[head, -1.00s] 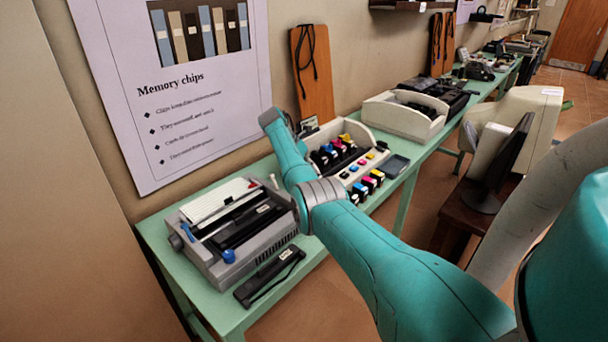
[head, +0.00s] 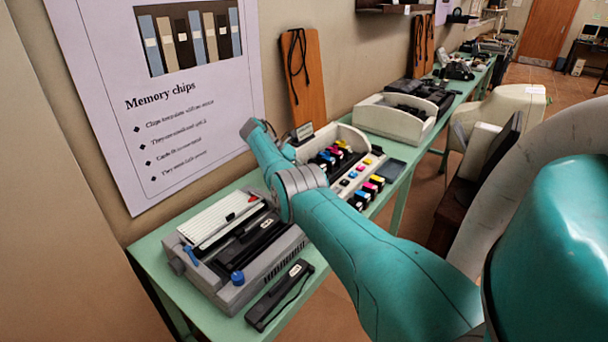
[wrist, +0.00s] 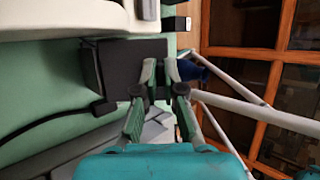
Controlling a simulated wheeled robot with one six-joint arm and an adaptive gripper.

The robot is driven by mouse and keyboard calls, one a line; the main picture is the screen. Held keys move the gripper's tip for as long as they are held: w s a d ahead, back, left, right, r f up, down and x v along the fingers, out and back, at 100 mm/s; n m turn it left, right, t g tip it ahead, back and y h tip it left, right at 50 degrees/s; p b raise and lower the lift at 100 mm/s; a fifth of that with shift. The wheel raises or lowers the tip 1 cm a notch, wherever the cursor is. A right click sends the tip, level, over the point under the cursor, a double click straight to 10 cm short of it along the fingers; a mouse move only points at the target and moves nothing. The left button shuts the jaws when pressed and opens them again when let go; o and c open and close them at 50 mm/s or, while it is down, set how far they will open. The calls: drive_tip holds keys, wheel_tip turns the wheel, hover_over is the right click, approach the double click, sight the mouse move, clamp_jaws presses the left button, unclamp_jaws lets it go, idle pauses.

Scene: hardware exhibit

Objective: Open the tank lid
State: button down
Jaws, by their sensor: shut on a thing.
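In the wrist view, a dark grey, flat-topped box (wrist: 118,62) sits on the green table with a black cable at its left. It looks like the tank with its lid, though the seam between lid and body cannot be made out. My gripper (wrist: 160,68) is shut at the right part of this box, with a dark piece between its fingertips. In the head view, my gripper and the box are hidden behind my teal arm.
A cream tray of coloured ink cartridges (head: 352,134) stands beyond my arm. A white bin (head: 385,118) is farther along. The wall is close at left.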

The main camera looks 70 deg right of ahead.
drive_tip(key=shift+w, duration=0.1)
idle(0.5)
drive_tip(key=c, duration=1.3)
unclamp_jaws()
drive_tip(key=shift+f, duration=0.1)
